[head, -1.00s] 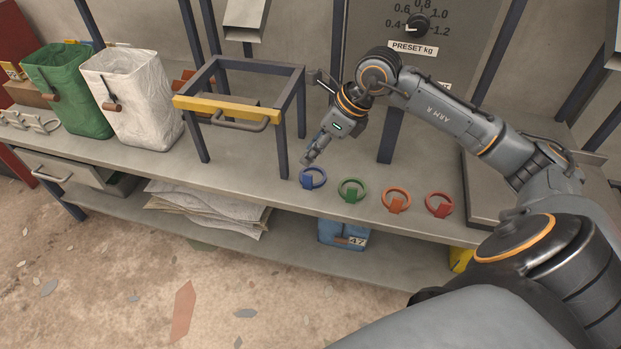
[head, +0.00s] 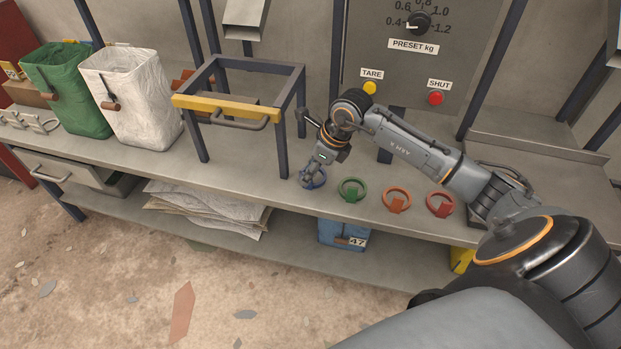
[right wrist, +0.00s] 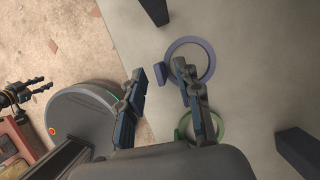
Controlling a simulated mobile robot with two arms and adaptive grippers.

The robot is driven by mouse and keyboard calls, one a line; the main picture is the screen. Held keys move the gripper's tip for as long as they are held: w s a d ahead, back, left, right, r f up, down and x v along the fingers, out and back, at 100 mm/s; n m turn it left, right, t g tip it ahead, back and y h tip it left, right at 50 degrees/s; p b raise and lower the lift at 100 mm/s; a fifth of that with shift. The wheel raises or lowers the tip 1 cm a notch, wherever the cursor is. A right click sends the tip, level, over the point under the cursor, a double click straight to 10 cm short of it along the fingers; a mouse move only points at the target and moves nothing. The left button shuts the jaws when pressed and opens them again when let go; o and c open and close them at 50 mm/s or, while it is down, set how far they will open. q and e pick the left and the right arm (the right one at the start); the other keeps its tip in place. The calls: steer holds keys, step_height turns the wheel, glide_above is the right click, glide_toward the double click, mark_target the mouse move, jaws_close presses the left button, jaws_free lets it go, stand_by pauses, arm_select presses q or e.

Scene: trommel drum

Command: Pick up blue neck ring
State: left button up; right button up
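The blue neck ring (head: 316,184) lies flat on the bench near its front edge, at the left end of a row of rings. In the head view my right gripper (head: 308,180) is down at it and covers part of it. In the right wrist view the blue neck ring (right wrist: 207,62) shows with its tab (right wrist: 160,74) between the fingertips of my right gripper (right wrist: 161,74). The fingers are apart, with gaps beside the tab, and one finger crosses over the ring. My left gripper (right wrist: 42,87) shows small at the left edge of the right wrist view, with its fingers apart.
Green (head: 352,190), orange (head: 397,201) and red (head: 440,205) rings lie to the right. A frame with a yellow bar (head: 228,108) stands to the left. Behind is a panel with a yellow button (head: 370,87) and a red button (head: 436,98). The bench front edge is close.

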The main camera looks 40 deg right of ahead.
steer(key=shift+x, duration=0.9)
jaws_close()
steer(key=shift+r, duration=0.2)
